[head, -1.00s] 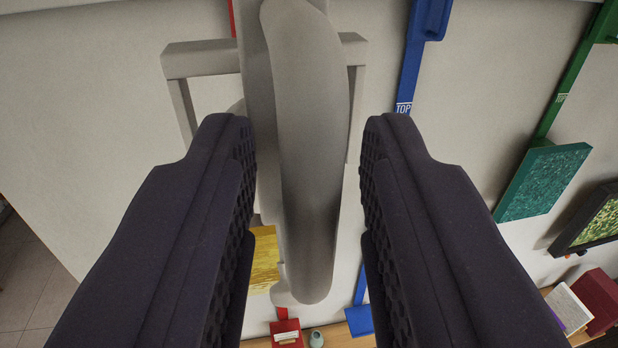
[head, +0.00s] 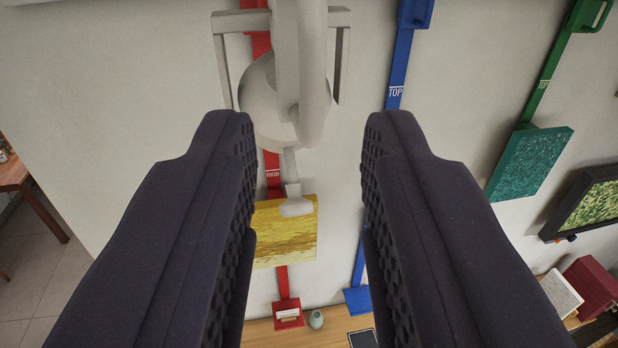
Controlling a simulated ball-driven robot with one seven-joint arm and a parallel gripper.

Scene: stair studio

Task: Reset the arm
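My gripper (head: 309,130) is open. Its two dark, textured fingers stand wide apart in the head view, and nothing is held between them. The gripper faces a pale wall (head: 130,70). Pale grey rounded parts show beyond the gap between the fingers and cover some of the wall. Part of the wall and of the shelf below is hidden behind the fingers.
On the wall are a red strip (head: 282,280), a blue strip (head: 403,60), a green strip (head: 548,85), a yellow picture (head: 290,240), a teal panel (head: 530,165) and a dark-framed picture (head: 600,205). A wooden shelf (head: 262,334) holds a small vase (head: 316,320). A table (head: 14,176) stands left.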

